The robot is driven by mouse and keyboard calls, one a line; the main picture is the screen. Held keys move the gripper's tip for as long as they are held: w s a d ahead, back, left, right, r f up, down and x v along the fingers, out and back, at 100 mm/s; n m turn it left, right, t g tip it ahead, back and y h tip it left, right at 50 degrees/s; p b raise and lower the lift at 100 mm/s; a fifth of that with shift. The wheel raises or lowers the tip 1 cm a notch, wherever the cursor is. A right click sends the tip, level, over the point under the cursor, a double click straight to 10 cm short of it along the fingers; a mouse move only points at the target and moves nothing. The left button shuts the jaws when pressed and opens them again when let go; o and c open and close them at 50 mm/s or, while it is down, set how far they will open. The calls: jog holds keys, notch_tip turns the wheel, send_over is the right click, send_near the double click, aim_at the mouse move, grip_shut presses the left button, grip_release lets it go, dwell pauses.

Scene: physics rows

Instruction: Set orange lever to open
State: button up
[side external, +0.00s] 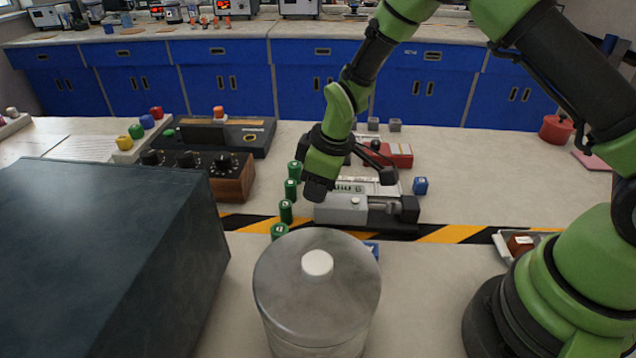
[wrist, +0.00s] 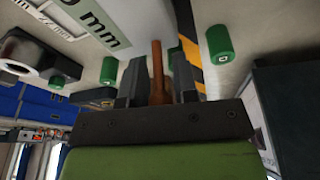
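My gripper (wrist: 158,75) points down over the bench; its fingers are spread. In the wrist view, a thin orange-brown lever (wrist: 157,72) stands between the two fingers, with a gap visible on each side. Its base is hidden by my gripper's body. In the side view my gripper (side external: 319,190) is just left of the grey vise-like fixture (side external: 345,209) and beside the green cylinders. The lever cannot be made out in that view, and its setting cannot be read.
Several green cylinders (side external: 286,211) stand left of my gripper. A metal lidded canister (side external: 316,285) stands in front, and a large dark box (side external: 100,260) fills the left.

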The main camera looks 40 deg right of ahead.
jog(key=shift+o, duration=0.9)
jog(key=v, duration=1)
jog(key=shift+o, duration=0.3)
